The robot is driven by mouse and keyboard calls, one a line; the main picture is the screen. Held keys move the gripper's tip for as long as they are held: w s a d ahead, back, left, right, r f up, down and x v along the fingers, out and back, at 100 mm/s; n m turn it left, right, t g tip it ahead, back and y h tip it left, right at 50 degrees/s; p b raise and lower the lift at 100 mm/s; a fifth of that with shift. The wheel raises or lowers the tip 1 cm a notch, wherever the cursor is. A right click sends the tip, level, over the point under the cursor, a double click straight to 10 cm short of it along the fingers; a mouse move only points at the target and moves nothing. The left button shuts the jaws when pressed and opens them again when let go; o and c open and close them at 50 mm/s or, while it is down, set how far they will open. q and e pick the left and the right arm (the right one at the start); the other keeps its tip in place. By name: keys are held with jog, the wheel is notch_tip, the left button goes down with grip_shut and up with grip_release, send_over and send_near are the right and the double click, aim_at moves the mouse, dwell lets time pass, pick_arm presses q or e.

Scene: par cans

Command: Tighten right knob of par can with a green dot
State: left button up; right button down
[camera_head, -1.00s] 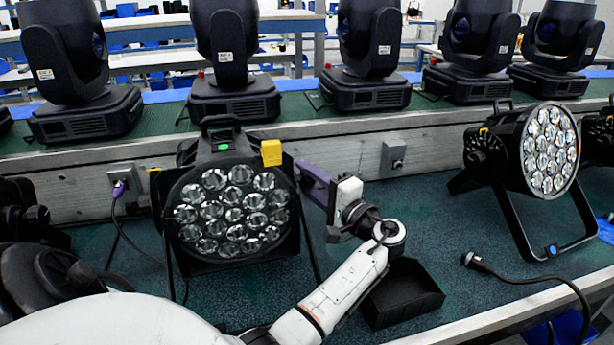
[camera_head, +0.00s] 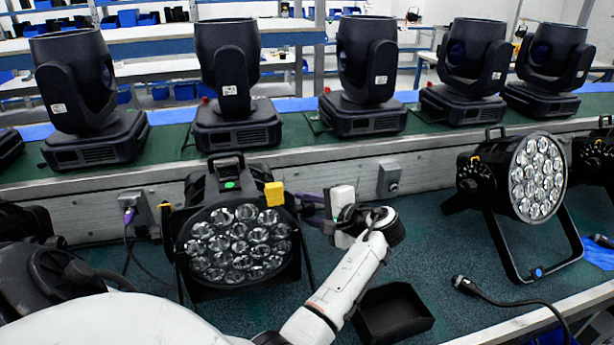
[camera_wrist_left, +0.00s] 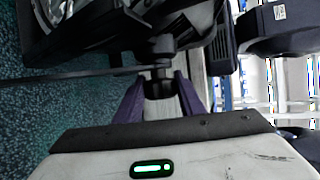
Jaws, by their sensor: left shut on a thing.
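The par can (camera_head: 201,248) with a green dot (camera_head: 230,186) on top stands on the bench at left centre, its lenses facing me. A yellow tag (camera_head: 274,194) is on its upper right edge. My left gripper (camera_head: 302,203), with purple fingers, reaches to its right side. In the left wrist view, the fingers (camera_wrist_left: 160,92) are on either side of the dark right knob (camera_wrist_left: 157,84) and shut on it. The can's body (camera_wrist_left: 105,38) fills the top left there. In the head view, the knob is hidden by the gripper. My right gripper is not in view.
An open black tray (camera_head: 393,315) sits below my left forearm. Another par can (camera_head: 537,178) with a blue dot stands to the right, with a loose cable (camera_head: 500,298) before it. Several moving-head lights (camera_head: 368,75) line the raised shelf behind.

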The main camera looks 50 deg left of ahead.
pick_arm(q)
jog(key=shift+r+h, duration=0.15)
jog(key=shift+h, duration=0.45)
jog(key=o, duration=1)
jog(key=shift+o, duration=0.2)
jog(key=v, duration=1)
jog(key=shift+w+r+b, duration=0.15)
jog(key=shift+w+b, duration=0.05)
jog(key=shift+b, duration=0.25)
